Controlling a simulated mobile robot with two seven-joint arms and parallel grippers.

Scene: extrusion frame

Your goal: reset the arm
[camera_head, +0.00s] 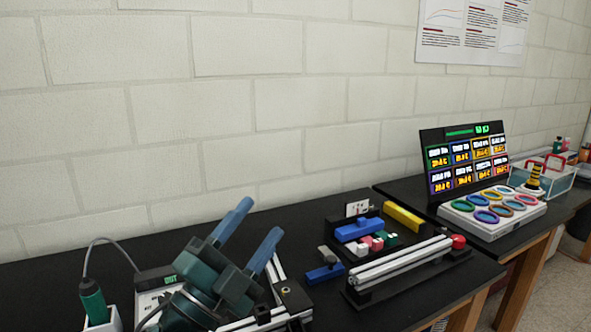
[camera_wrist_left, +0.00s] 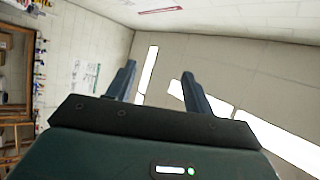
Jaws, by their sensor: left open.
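My left gripper (camera_head: 261,217) is raised over the front left of the black table in the head view. Its two blue fingers stand apart and point up and to the right, with nothing between them. In the left wrist view the same gripper (camera_wrist_left: 159,72) shows its fingers spread and empty against the wall and bright ceiling lights. My right gripper is in neither view. The left gripper's body hides part of the table and part of an aluminium extrusion frame (camera_head: 276,271) behind it.
Extrusion bars (camera_head: 400,264) lie in a black holder right of the gripper. Blue (camera_head: 359,229) and yellow (camera_head: 403,217) blocks sit behind them. A green-handled tool (camera_head: 93,300) stands at the left. A second table holds a display (camera_head: 466,158) and a tray of coloured rings (camera_head: 492,216).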

